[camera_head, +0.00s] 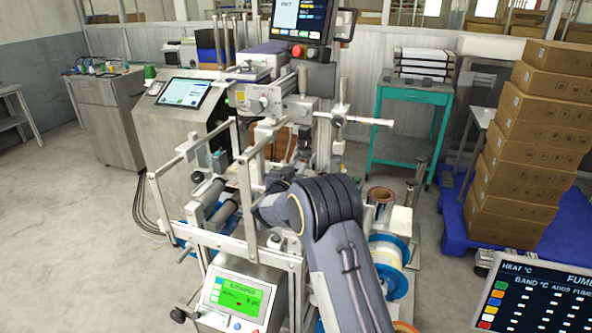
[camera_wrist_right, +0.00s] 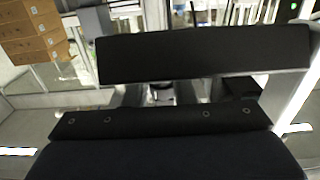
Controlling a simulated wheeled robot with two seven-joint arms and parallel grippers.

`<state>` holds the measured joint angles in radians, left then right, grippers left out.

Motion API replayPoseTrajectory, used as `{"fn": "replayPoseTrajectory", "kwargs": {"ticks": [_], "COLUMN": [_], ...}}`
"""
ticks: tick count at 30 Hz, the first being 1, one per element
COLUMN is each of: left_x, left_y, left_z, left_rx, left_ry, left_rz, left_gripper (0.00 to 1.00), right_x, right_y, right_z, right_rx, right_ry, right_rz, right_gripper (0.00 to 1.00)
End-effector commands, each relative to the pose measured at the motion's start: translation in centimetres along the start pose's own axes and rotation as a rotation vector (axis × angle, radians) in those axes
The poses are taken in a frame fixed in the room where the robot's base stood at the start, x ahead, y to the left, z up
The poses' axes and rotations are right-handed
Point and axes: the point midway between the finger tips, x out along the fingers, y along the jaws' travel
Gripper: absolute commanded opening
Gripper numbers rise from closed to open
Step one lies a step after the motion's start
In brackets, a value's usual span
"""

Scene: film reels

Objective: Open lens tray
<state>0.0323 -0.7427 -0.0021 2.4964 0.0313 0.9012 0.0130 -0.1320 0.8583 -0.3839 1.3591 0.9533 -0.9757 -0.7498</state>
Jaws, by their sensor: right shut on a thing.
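My right arm reaches up from the bottom of the head view to the metal-framed film machine (camera_head: 250,245). My right gripper (camera_head: 275,190) is at the middle of the machine frame, and its fingertips are largely hidden by my own wrist. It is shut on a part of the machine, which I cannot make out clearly. In the right wrist view, dark gripper parts (camera_wrist_right: 160,120) fill the lower half, and a dark bar (camera_wrist_right: 205,52) crosses above them. I cannot pick out the lens tray for certain. My left gripper is not in view.
A green-lit display box (camera_head: 237,298) stands at the machine's front. Blue-rimmed reels (camera_head: 390,268) are right of my arm. Stacked cartons (camera_head: 530,140) stand on a blue pallet (camera_head: 462,222) at right. A teal cart (camera_head: 407,97) is behind. The left floor is clear.

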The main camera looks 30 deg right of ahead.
Motion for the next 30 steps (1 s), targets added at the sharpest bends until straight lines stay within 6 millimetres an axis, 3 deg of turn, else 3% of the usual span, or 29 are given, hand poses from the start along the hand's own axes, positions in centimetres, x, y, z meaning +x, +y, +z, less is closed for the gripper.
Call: {"fn": "replayPoseTrajectory", "kwargs": {"ticks": [5, 13, 24, 25, 30], "left_x": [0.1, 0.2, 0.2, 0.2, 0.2], "left_y": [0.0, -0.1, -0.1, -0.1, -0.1], "left_z": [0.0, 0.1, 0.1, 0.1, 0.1], "left_rx": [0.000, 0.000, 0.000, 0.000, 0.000], "left_ry": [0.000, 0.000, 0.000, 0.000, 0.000], "left_rz": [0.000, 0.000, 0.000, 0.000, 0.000], "left_gripper": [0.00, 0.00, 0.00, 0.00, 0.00], "right_x": [-1.1, -6.1, -6.7, -6.7, -6.7], "right_y": [-0.1, -0.1, 0.0, 0.0, 0.0], "right_z": [0.0, 0.0, 0.0, 0.0, 0.0], "right_rx": [0.000, 0.000, 0.000, 0.000, 0.000], "right_ry": [-0.002, -0.001, 0.000, 0.000, 0.000], "right_rz": [-0.002, -0.003, -0.001, 0.000, 0.000], "right_gripper": [0.00, 0.00, 0.00, 0.27, 0.45]}}
